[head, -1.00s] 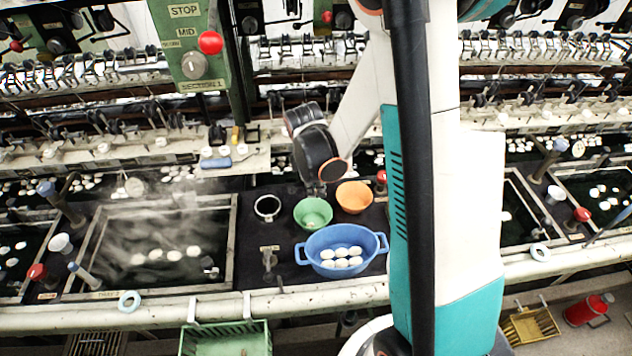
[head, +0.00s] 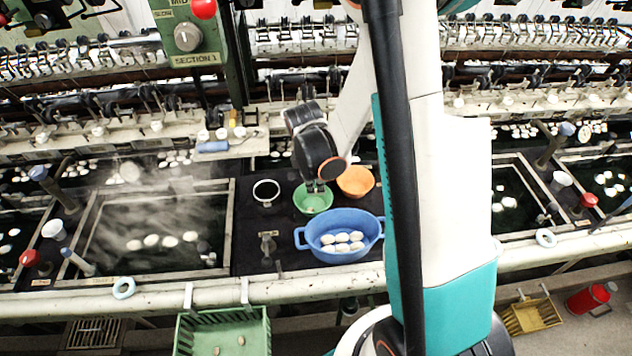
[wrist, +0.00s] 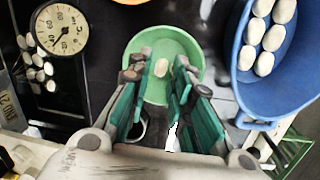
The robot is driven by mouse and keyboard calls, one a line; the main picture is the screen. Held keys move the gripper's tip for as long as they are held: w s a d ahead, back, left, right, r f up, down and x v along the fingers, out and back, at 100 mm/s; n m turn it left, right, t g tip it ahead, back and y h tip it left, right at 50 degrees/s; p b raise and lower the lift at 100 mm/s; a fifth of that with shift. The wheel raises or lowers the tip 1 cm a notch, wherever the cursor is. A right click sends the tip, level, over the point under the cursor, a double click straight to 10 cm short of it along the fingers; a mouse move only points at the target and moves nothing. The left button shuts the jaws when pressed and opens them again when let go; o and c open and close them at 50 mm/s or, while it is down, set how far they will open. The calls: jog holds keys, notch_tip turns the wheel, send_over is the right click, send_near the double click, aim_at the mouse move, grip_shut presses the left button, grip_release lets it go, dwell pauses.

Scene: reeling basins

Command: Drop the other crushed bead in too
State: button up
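The green bowl (head: 303,201) stands on the dark counter behind the blue basin. It also shows in the wrist view (wrist: 190,47), with one pale, yellowish bead (wrist: 161,68) inside, between and beyond my fingertips. My gripper (head: 318,187) points down over the green bowl. In the wrist view its teal-padded fingers (wrist: 157,72) are apart and seem not to touch the bead. Whether the bead is crushed is too small to tell. The low green crate (head: 262,325) at the bottom holds two small brownish pieces (head: 241,340).
The blue two-handled basin (head: 345,252) holds several white cocoons, close in front of the green bowl. A steaming water basin (head: 232,235) lies further left. A round gauge (wrist: 62,30) shows in the wrist view.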

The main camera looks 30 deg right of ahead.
jog(key=shift+o, duration=0.4)
jog(key=shift+r, duration=0.1)
notch_tip(320, 180, up, 12)
jog(key=a, duration=0.1)
jog(key=shift+s+a, duration=0.4)
jog(key=shift+s, duration=0.05)
jog(key=shift+f, duration=0.2)
dwell(0.3)
jog(key=s+a+r+m+t+y+b, duration=0.1)
jog(key=s+a+r+m+t+b, duration=0.2)
jog(key=s+m, duration=0.3)
jog(key=s+a+r+m+t+b, duration=0.3)
jog(key=s+a+m, duration=0.2)
jog(key=s+m, duration=0.1)
jog(key=shift+s+y+b, duration=0.3)
jog(key=shift+s+y, duration=0.1)
jog(key=shift+s, duration=0.25)
